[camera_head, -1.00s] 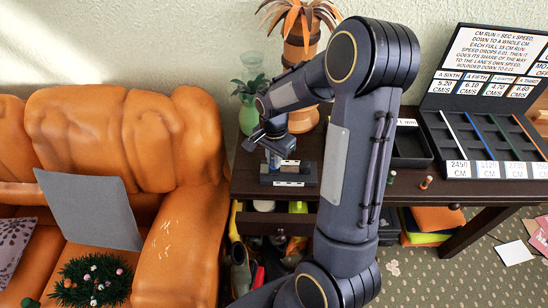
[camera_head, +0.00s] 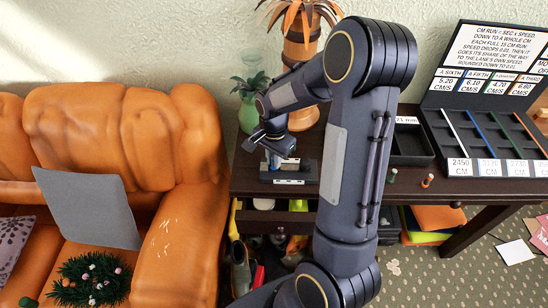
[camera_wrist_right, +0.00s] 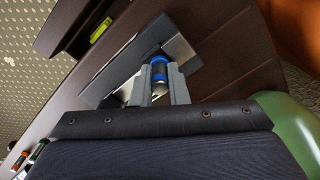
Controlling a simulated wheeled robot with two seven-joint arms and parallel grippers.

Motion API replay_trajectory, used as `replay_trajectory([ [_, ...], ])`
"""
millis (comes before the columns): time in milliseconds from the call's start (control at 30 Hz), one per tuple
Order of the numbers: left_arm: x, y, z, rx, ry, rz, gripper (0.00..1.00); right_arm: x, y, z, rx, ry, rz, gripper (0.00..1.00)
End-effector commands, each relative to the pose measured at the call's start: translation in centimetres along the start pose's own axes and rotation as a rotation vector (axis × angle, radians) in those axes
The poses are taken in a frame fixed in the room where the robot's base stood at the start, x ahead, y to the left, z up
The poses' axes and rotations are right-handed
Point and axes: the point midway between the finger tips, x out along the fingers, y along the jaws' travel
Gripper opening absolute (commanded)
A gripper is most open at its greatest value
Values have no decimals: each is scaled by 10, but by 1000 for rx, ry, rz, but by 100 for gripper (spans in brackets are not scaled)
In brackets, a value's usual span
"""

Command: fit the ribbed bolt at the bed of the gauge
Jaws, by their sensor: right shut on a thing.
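My right gripper (camera_head: 272,147) is over the left end of the dark table. It is shut on a small dark bolt with blue bands (camera_wrist_right: 160,70), seen between the two fingers in the right wrist view (camera_wrist_right: 160,88). The gauge (camera_head: 288,181) is a dark block with white labels, standing on the table just under the gripper. In the right wrist view the gauge (camera_wrist_right: 115,72) has pale metal faces beside the bolt. I cannot tell whether the bolt touches the gauge's bed. My left gripper is not in view.
A green vase (camera_head: 248,115) and a plant pot (camera_head: 302,60) stand close behind the gripper.

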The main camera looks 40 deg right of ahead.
Motion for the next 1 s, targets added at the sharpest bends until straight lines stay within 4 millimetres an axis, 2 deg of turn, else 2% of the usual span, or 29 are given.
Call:
replay_trajectory([
  [167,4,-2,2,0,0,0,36,6,0,0,0,0,0,0],
  [200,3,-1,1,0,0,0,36,4,0,0,0,0,0,19],
  [367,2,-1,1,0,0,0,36,4,0,0,0,0,0,39],
  [667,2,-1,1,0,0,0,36,1,0,0,0,0,-1,39],
  [767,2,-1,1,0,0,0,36,-9,-1,0,0,2,-4,39],
  [1000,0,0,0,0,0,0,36,-50,-1,0,0,2,-5,39],
])
